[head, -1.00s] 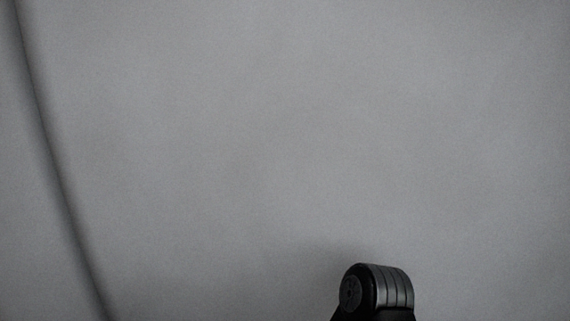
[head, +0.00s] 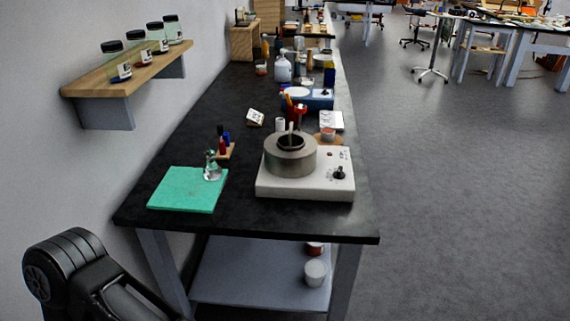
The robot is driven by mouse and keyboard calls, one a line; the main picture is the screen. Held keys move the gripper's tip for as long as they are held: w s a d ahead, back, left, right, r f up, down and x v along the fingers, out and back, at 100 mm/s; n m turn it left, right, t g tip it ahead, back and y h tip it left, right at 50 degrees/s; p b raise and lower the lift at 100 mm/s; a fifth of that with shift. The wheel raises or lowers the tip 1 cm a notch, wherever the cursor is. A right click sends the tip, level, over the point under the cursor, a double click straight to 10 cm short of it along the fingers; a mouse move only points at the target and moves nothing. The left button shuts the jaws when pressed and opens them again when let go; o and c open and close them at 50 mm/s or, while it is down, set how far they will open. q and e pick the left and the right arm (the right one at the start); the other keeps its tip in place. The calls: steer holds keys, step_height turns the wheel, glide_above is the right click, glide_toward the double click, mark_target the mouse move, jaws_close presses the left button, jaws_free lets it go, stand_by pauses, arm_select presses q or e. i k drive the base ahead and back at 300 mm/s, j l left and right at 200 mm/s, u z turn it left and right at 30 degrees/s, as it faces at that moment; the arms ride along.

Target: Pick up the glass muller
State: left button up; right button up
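The glass muller (head: 212,166) is a small clear glass piece in the head view. It stands at the upper right corner of a green mat (head: 184,192) near the front left of a black bench. Part of my own arm shows at the bottom left, in front of the bench and well apart from the muller. Neither gripper is in view.
A white hotplate with a grey pot (head: 290,158) stands right of the muller. A small wooden stand with bottles (head: 226,146) is just behind it. A wall shelf with several jars (head: 122,70) overhangs on the left. Open floor (head: 450,200) lies to the right.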

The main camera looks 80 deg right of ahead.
mark_target(212, 171)
steer(key=z, duration=3.5)
